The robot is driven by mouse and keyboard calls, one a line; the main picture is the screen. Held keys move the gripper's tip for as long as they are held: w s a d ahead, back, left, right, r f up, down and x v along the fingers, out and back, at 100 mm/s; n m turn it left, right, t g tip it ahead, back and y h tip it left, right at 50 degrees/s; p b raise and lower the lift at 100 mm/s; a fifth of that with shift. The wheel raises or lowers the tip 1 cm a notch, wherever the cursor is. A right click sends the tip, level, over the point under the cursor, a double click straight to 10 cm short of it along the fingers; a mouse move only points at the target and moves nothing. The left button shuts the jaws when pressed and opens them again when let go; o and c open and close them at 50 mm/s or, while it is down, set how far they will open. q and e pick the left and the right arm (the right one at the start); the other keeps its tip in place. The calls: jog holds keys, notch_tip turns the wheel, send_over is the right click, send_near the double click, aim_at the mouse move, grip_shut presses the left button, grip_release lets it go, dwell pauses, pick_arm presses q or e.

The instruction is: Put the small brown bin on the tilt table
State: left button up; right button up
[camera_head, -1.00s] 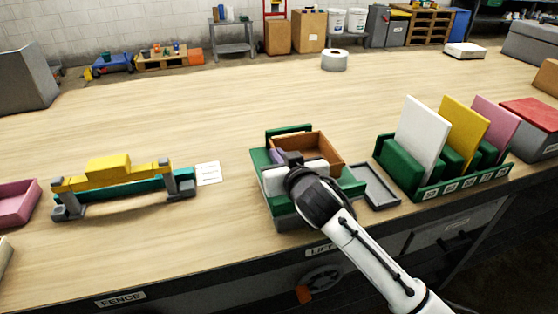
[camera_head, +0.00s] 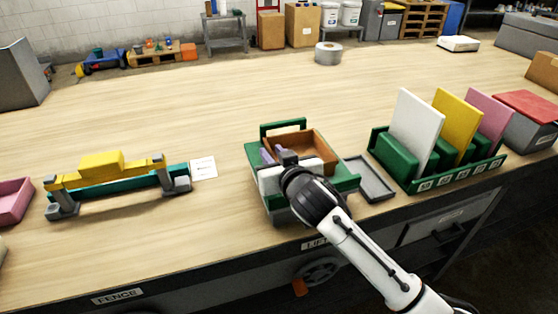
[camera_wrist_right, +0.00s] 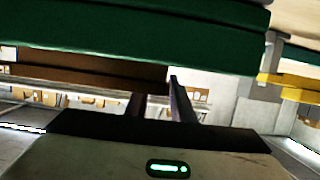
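The small brown bin (camera_head: 316,142) sits within the green tilt table (camera_head: 347,183) and looks roughly level. Its near-left part is hidden by my right gripper. My right gripper (camera_head: 273,154) is at the bin's left side, its two purple fingers apart, with a gap between them. In the right wrist view the fingers (camera_wrist_right: 160,106) also stand apart, below the brown bin (camera_wrist_right: 90,68) and a green part of the tilt table (camera_wrist_right: 130,35). Whether a finger still touches the bin wall is hard to tell. My left gripper is out of view.
A grey shallow tray (camera_head: 371,180) lies right of the tilt table. Beyond it a green rack (camera_head: 440,180) holds white, yellow and pink panels. A yellow and teal fixture (camera_head: 110,178) and a pink bin (camera_head: 12,200) stand left.

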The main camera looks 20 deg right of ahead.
jog(key=v, duration=1.1)
jog(key=shift+s, duration=0.35)
